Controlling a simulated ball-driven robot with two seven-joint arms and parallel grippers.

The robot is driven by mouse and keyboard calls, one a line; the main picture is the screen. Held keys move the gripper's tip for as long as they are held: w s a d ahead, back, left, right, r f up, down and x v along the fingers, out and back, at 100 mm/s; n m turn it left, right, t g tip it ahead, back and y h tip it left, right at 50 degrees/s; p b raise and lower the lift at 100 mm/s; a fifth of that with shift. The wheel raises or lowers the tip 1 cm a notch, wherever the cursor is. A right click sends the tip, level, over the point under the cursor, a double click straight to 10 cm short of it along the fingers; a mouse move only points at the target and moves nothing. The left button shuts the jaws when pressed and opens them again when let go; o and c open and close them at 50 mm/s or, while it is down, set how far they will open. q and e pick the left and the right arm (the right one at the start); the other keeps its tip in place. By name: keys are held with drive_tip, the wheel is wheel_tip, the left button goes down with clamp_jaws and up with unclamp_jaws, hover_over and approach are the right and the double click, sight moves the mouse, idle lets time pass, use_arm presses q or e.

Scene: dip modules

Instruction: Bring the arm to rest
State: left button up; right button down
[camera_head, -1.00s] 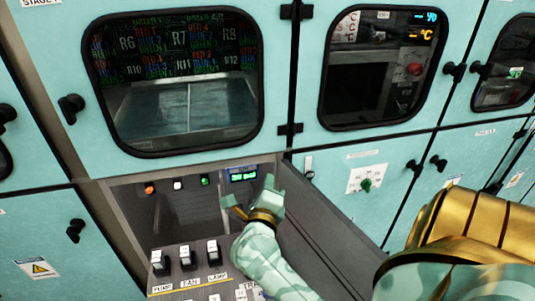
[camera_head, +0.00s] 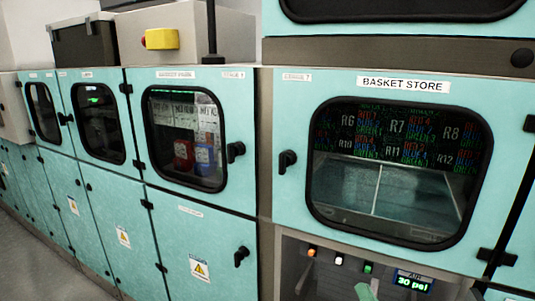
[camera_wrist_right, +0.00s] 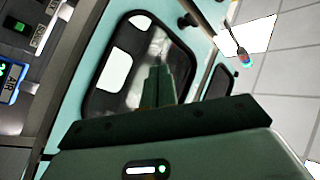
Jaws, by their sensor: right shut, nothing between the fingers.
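My right gripper (camera_wrist_right: 160,78) shows in the right wrist view as two green fingers together, with nothing between them. Behind the fingers is a teal cabinet door with a dark-framed window. In the head view only a pale green tip of my right gripper (camera_head: 366,291) shows at the bottom edge, in front of the recessed control panel (camera_head: 335,285) under the BASKET STORE window. The rest of my right arm is out of that picture. My left gripper is in neither view.
The BASKET STORE door (camera_head: 290,215) is shut. A row of shut teal cabinets (camera_head: 170,225) runs to the left, with black handles standing out. A yellow box with a red button (camera_head: 161,39) sits on top. The AIR display (camera_head: 412,281) reads 30 psi. Grey floor (camera_head: 35,245) is clear at left.

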drive_tip(key=s+a+f+n+g, duration=0.2)
drive_tip(key=s+f+n+g, duration=0.3)
drive_tip(key=f+n+g, duration=0.45)
drive_tip(key=s+d+f+n+g+h, duration=0.3)
drive_tip(key=s+d+f+g+h, duration=0.2)
drive_tip(key=s+d+f+h, duration=0.4)
drive_tip(key=s+a+f+g+y, duration=0.1)
drive_tip(key=s+f+y, duration=0.1)
drive_tip(key=f, duration=0.9)
drive_tip(key=s+a+f+g+y, duration=0.1)
drive_tip(key=s+f+y, duration=0.15)
drive_tip(key=f, duration=0.95)
drive_tip(key=s+f+m+g+y, duration=0.2)
drive_tip(key=s+f+m+g, duration=0.1)
drive_tip(key=s+f, duration=1.5)
drive_tip(key=shift+s+a+b, duration=0.25)
drive_tip(key=shift+s+b, duration=0.15)
drive_tip(key=shift+s, duration=0.85)
